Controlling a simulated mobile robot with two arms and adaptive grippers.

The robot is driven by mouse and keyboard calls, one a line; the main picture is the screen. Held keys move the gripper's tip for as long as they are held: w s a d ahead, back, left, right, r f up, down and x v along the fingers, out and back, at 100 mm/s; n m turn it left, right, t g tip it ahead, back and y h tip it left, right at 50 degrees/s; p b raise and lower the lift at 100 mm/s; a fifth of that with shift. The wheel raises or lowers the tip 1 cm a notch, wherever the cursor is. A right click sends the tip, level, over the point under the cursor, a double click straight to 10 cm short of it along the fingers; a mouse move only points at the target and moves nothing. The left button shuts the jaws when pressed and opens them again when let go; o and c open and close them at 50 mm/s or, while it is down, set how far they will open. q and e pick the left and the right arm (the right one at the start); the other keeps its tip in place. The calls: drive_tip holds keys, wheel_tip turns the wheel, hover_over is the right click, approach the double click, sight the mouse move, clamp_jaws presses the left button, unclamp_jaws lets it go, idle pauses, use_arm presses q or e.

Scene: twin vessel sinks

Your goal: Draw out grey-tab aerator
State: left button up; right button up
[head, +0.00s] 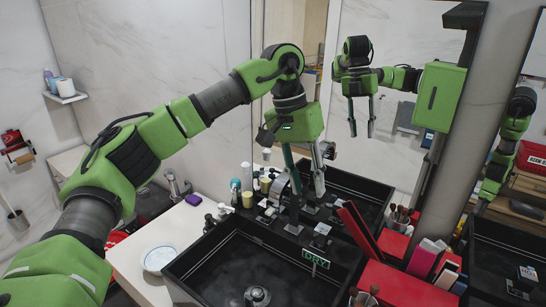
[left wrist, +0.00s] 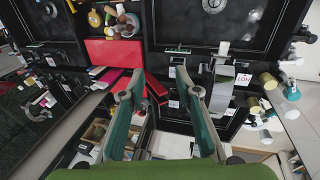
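I cannot make out a grey-tab aerator for certain in either view. Several small dark fittings with white labels stand on the black counter strip behind the sink, one of them (head: 320,229) near the middle. A silver curved piece (left wrist: 219,88) stands right of my fingers in the left wrist view; it seems to be the grey one (head: 279,187) left of the fingers in the head view. My left gripper (head: 308,193) points down above this strip, its fingers apart. In the left wrist view the gripper (left wrist: 160,72) is open with nothing held. My right gripper is not in view.
A black sink (head: 215,263) with a drain (head: 257,296) lies in front. A green-lettered sign (head: 315,259) stands on its rim. Bottles (head: 247,174) crowd the left; a mirror (head: 400,100) stands behind.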

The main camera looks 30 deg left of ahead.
use_arm(q)
drive_tip(key=a+r+y, duration=0.3)
drive_tip(key=a+r, duration=0.1)
drive_tip(key=a, duration=0.5)
drive_tip(key=p, duration=0.2)
approach(267, 213)
drive_tip(key=shift+m, duration=0.3)
drive_tip(key=f, duration=0.7)
drive_tip(key=shift+w+f, duration=0.3)
drive_tip(key=shift+f, duration=0.1)
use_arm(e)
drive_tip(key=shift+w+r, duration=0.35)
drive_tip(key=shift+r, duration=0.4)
use_arm(q)
clamp_jaws()
drive_tip(key=shift+s+a, duration=0.1)
drive_tip(key=shift+s, duration=0.05)
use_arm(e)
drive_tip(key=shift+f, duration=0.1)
